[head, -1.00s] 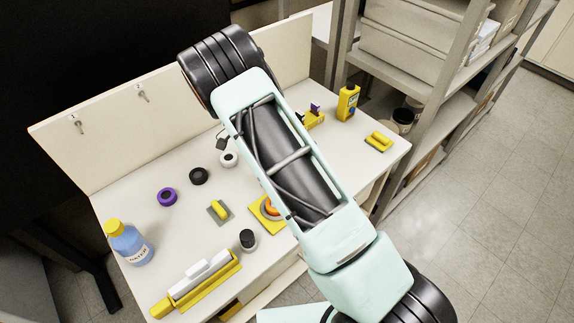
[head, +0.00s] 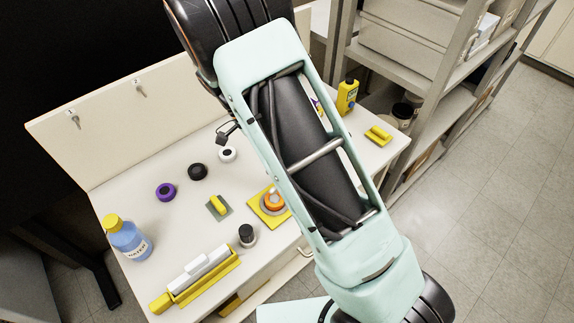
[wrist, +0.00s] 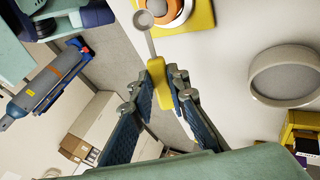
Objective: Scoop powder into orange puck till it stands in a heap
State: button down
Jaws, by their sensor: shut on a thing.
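My gripper (wrist: 163,88) is shut on the yellow handle of a scoop (wrist: 157,78). The scoop's small grey bowl (wrist: 143,19) is beside the puck in the picture; I cannot tell its height or whether it holds powder. A round pale dish (wrist: 287,76) lies to the right in the wrist view; its contents are unclear. The head view hides my gripper.
A blue bottle with a yellow cap (head: 126,238), a long yellow and white holder (head: 200,278), a black-topped jar (head: 247,235) and a yellow-handled grey plate (head: 218,207) stand on the table. Purple (head: 166,192), black and white rings lie behind. A shelf (head: 420,60) stands right.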

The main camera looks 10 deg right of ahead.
dwell(0.4)
jog(key=shift+s+d+t+y+b, duration=0.1)
jog(key=shift+s+t+y+b, duration=0.2)
jog(key=shift+t+y+b, duration=0.7)
jog(key=shift+s+d+r+n+t+b, duration=0.15)
jog(key=shift+n+t+b, duration=0.15)
jog(key=shift+t+b, duration=0.45)
jog(key=shift+b, duration=0.45)
jog(key=shift+s+t+y+b, duration=0.1)
jog(key=shift+t+y+b, duration=0.25)
jog(key=shift+t, duration=0.1)
